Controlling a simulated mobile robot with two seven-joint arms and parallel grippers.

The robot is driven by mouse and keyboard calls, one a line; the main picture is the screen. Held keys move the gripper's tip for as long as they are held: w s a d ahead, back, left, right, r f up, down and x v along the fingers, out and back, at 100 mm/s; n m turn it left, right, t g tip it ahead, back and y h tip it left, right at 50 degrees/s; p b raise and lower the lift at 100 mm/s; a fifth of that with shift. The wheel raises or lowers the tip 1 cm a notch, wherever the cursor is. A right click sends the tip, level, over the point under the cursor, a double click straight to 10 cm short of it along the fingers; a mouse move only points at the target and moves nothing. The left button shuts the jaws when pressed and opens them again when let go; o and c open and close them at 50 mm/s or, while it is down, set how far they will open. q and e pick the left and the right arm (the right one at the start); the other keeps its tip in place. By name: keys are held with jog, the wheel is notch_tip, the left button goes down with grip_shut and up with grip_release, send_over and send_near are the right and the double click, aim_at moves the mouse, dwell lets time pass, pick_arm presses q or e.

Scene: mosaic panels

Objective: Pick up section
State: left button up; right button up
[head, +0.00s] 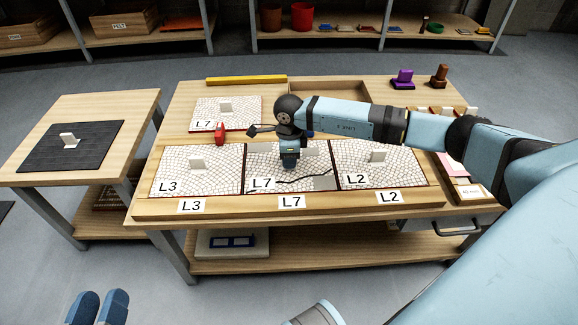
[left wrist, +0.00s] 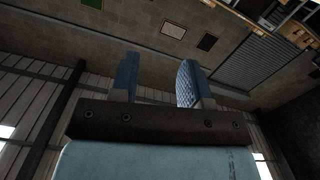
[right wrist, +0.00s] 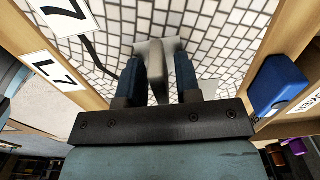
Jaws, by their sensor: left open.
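The middle section L7 (head: 262,155) lies in the front tray between section L3 (head: 215,168) and section L2 (head: 400,160). It is white mosaic with a dark line across it and a raised grey handle, and also shows in the right wrist view (right wrist: 225,45). My right gripper (head: 289,160) is down over it, its fingers closed around the handle (right wrist: 156,72). Another L7 section (head: 240,108) with an upright handle lies on the table behind. My left gripper (head: 99,306) is open and empty at the bottom left, away from the table; its fingers also show in the left wrist view (left wrist: 158,80).
A side table (head: 100,105) at left holds a dark mat (head: 50,150) with a small handled piece. A yellow bar (head: 245,81) lies at the back.

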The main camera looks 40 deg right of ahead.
grip_shut()
jog(key=shift+r, duration=0.1)
